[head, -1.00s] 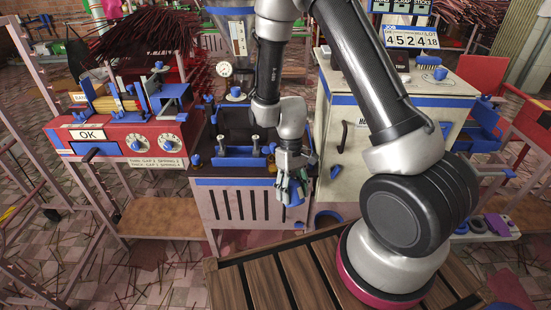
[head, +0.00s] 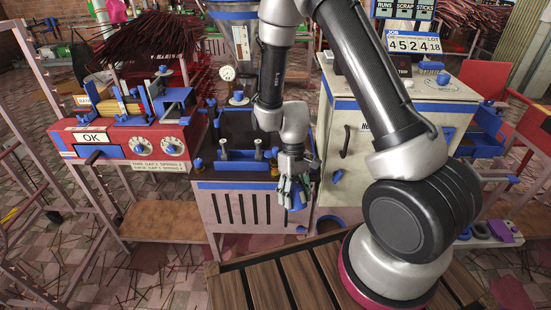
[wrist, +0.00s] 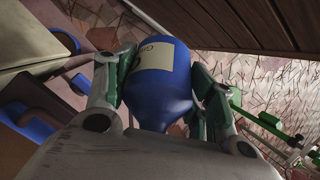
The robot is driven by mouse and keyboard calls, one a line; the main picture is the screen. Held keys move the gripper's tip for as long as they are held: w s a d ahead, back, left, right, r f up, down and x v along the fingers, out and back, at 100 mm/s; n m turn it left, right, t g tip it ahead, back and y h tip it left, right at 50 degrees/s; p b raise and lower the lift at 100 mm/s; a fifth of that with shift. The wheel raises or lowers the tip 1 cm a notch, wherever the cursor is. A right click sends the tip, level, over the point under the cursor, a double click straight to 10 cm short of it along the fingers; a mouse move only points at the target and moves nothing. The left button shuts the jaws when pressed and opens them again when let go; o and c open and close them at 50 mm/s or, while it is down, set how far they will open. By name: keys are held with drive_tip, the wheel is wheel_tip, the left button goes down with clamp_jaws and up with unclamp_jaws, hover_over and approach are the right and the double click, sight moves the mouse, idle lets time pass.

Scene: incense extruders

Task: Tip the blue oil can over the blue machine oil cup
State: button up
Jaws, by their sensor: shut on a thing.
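The blue oil can (head: 298,199) hangs in my gripper (head: 289,187), in front of the right front corner of the middle machine (head: 245,205). In the wrist view the can (wrist: 163,85) shows a pale label, with its rounded shoulder towards the camera. The gripper (wrist: 165,68) is shut on it, green-padded fingers on both sides. The can looks tilted; its spout is not clear. A small blue cup-like part (head: 197,164) sits at the machine's left front edge, left of the can and apart from it. I cannot tell for sure whether it is the machine oil cup.
A red machine (head: 125,150) with an OK sign stands at left. A pale cabinet (head: 345,165) stands close right of the can. Two upright metal posts rise from blue blocks (head: 241,155) on the middle machine. A wooden slatted platform (head: 265,285) lies in front.

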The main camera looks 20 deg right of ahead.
sight(296, 189)
idle(0.4)
drive_tip(key=shift+s+r+g, duration=0.1)
drive_tip(key=shift+r+g, duration=0.4)
drive_tip(key=shift+r, duration=0.1)
idle(1.2)
drive_tip(key=shift+s+r+g, duration=0.15)
drive_tip(key=shift+r+g, duration=0.35)
drive_tip(key=shift+r, duration=0.15)
idle(1.2)
drive_tip(key=shift+r+g, duration=0.5)
drive_tip(key=shift+r, duration=0.15)
idle(1.2)
